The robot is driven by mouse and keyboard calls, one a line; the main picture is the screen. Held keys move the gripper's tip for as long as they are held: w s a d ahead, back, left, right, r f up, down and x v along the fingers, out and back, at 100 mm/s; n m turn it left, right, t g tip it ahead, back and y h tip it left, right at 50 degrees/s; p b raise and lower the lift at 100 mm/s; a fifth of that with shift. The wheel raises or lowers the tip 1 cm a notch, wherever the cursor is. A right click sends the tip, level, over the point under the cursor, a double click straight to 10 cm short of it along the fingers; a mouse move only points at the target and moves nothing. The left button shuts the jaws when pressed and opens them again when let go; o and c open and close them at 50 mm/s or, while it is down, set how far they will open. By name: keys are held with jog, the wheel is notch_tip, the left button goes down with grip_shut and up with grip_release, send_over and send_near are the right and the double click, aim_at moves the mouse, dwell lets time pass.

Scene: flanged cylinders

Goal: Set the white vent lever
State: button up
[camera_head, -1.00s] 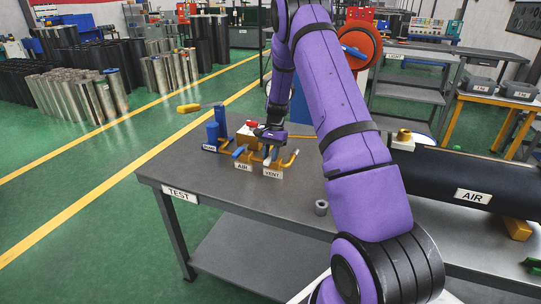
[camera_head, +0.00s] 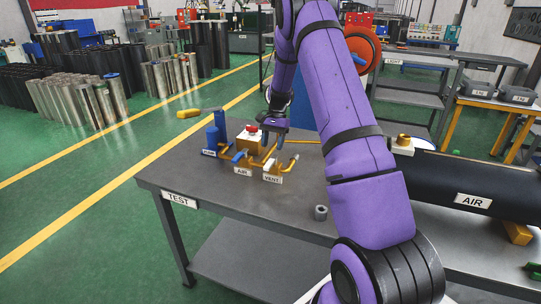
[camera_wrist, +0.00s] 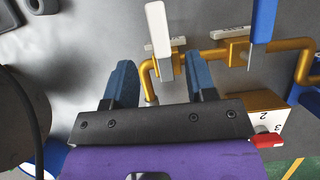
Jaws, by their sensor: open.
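The white vent lever (camera_wrist: 158,27) shows in the wrist view at the top, just beyond the gap between my fingertips. It sits on a brass pipe fitting (camera_wrist: 165,67). In the head view the white lever (camera_head: 291,162) is on the right of the fixture, behind the VENT label (camera_head: 272,179). My gripper (camera_wrist: 159,65) is open, with one blue finger on each side of the brass fitting in the picture; I see no contact. In the head view my gripper (camera_head: 274,132) is above the fixture and partly hides it.
A blue lever (camera_wrist: 263,20) is right of the white one, at the AIR label (camera_head: 243,171). A blue pump (camera_head: 214,133) with a yellow handle (camera_head: 188,114) stands at left. A grey ring (camera_head: 320,212) lies on the TEST table (camera_head: 225,195). The front left tabletop is clear.

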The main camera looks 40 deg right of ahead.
aim_at(274, 158)
jog(key=shift+v, duration=2.25)
jog(key=s+a+r+n+t+h, duration=0.1)
jog(key=s+a+r+n, duration=0.1)
jog(key=s+a+r, duration=0.4)
jog(key=s+a+r+n+t, duration=0.1)
jog(key=s+a+r, duration=0.1)
jog(key=a+r, duration=0.35)
jog(key=s+a+r+n+t+h, duration=0.1)
jog(key=s+a+r+n, duration=0.2)
jog(key=r, duration=0.6)
jog(key=s+a+r+n+t+h, duration=0.1)
jog(key=s+a, duration=0.4)
jog(key=s, duration=0.7)
jog(key=s+a+r+n+t, duration=0.2)
jog(key=s+a+n, duration=0.3)
jog(key=s, duration=0.8)
jog(key=shift+s+a+t+h, duration=0.2)
jog(key=shift+a+t+h, duration=0.15)
jog(key=shift+t, duration=0.45)
